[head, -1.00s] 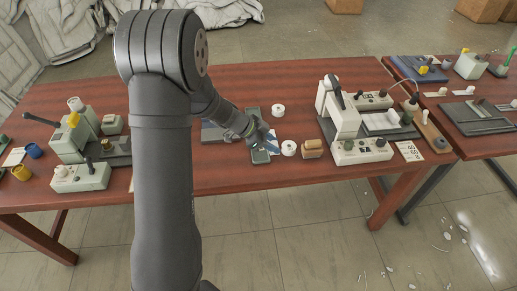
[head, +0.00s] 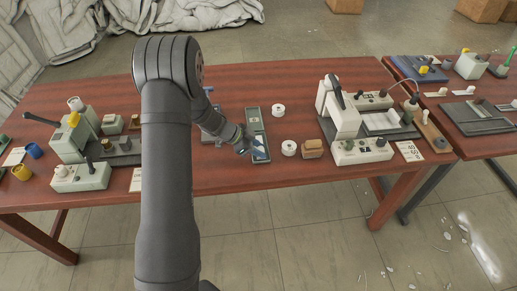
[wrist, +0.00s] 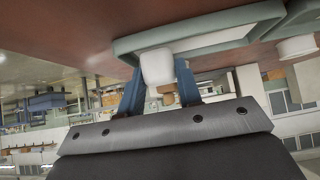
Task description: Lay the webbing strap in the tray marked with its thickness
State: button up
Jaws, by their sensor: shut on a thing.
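My gripper (head: 254,147) is over the left side of a narrow grey-green tray (head: 254,112) near the middle of the table. In the wrist view its blue fingers (wrist: 159,88) are shut on a small whitish piece (wrist: 157,66). It may be the webbing strap, but its form is too unclear to tell. The tray's rim (wrist: 123,45) and pale inside show just beyond the piece. I cannot tell whether the piece touches the tray. The held piece is not clear in the head view, and no thickness mark is readable.
Two white rolls (head: 278,110) (head: 289,148) and a tan block (head: 312,148) stand right of the tray. A pale machine (head: 344,115) is further right. Another pale device (head: 82,175) stands left of my arm. Bare table lies in front of the tray.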

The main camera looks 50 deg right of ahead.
jog(key=shift+f, duration=0.15)
jog(key=o, duration=1)
jog(key=shift+s, duration=0.1)
jog(key=v, duration=1.2)
jog(key=x, duration=1.2)
jog(key=shift+r, duration=1.9)
